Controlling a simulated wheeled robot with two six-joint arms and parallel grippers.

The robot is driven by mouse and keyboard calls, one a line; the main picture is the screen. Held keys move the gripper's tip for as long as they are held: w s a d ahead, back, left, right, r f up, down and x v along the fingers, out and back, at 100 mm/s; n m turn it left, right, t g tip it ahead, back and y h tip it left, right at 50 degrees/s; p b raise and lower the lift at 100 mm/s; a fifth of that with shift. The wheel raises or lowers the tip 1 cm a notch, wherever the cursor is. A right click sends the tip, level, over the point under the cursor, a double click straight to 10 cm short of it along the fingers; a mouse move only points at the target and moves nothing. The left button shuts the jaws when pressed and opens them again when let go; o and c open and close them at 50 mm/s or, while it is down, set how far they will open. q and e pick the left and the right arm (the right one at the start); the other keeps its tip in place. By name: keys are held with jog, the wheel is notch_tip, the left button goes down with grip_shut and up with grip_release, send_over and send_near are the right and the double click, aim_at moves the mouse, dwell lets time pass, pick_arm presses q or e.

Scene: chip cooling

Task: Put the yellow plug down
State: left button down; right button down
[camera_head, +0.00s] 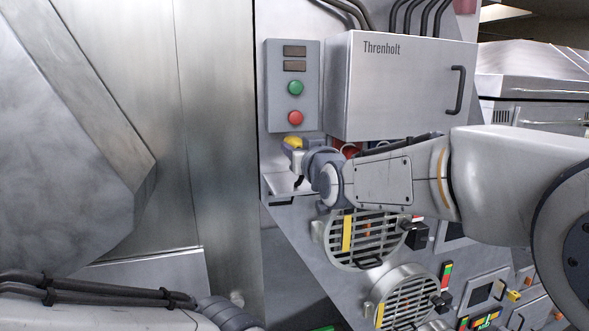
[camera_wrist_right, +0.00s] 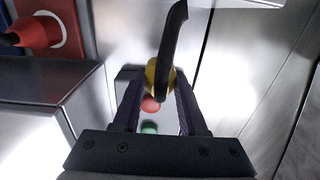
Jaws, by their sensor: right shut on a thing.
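The yellow plug (camera_head: 293,142) is between the fingers of my right gripper (camera_head: 294,154), in front of the panel and below the red button. In the right wrist view, the yellow plug (camera_wrist_right: 153,74) sits between the two dark fingers of my right gripper (camera_wrist_right: 156,92), which is shut on it. A black cable or handle crosses in front of the plug there and hides part of it. A small metal ledge (camera_head: 279,187) is below the gripper; the plug appears apart from it. Part of my left arm shows at lower left, but its gripper is out of sight.
A control box (camera_head: 292,75) with green and red buttons is above the plug. A grey "Threnholt" cabinet (camera_head: 395,88) is to its right. A red plug (camera_wrist_right: 36,32) sits in a socket in the wrist view. Round grilles (camera_head: 366,238) are lower down.

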aim_at(300, 182)
jog(key=f+b, duration=0.1)
jog(key=f, duration=0.1)
jog(key=d+f+b, duration=0.1)
jog(key=f, duration=0.1)
jog(key=shift+w+f, duration=0.15)
jog(key=shift+f, duration=0.15)
jog(key=shift+w+f, duration=0.1)
jog(key=shift+f, duration=0.2)
jog(key=shift+w, duration=0.15)
jog(key=shift+a, duration=0.15)
jog(key=shift+f+b, duration=0.6)
jog(key=shift+b, duration=0.3)
jog(key=shift+c, duration=2.3)
grip_release()
jog(key=shift+r, duration=0.1)
